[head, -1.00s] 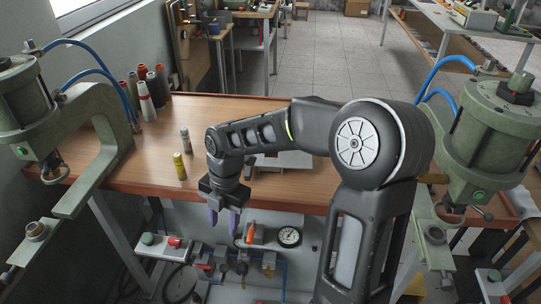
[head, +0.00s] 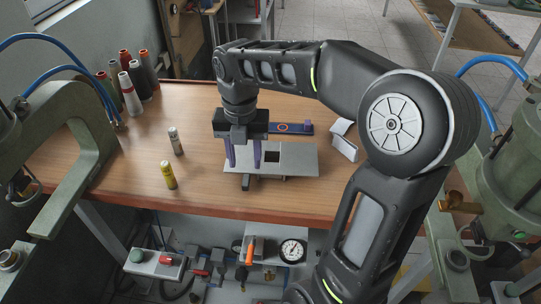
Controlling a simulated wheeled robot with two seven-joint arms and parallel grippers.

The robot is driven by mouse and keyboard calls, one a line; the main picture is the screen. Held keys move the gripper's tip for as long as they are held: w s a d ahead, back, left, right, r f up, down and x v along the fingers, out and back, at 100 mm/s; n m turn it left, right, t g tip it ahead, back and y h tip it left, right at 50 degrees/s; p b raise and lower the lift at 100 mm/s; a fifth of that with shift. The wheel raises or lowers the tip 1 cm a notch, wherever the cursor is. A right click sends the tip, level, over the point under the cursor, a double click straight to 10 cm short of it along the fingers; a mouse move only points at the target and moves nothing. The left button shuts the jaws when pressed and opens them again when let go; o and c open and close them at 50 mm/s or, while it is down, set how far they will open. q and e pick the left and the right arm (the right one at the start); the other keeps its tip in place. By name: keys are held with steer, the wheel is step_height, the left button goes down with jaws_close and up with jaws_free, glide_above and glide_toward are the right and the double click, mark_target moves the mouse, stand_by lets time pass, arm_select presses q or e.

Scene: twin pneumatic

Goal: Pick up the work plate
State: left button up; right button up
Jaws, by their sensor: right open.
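The work plate (head: 297,160) is a flat grey plate with a dark square opening. It sits on the wooden bench, right of centre in front of the blue strip. My right gripper (head: 243,163) points down over the plate's left part, with its two purple fingers apart and nothing seen between them. I cannot tell whether the fingertips touch the plate. A small dark piece (head: 247,183) shows at the plate's front edge. My left gripper is not in view.
A blue strip with an orange ring (head: 284,128) lies behind the plate, and a white folded piece (head: 344,141) stands right of it. A yellow can (head: 168,175) and a grey can (head: 176,141) stand left. Green presses (head: 75,125) flank the bench (head: 205,195). Several spools stand back left.

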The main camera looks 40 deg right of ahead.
mark_target(246, 179)
steer(key=shift+f, duration=1.35)
step_height(246, 179, down, 5)
steer(key=shift+f+p, duration=0.1)
steer(key=shift+p, duration=0.35)
steer(key=shift+c, duration=0.3)
jaws_close()
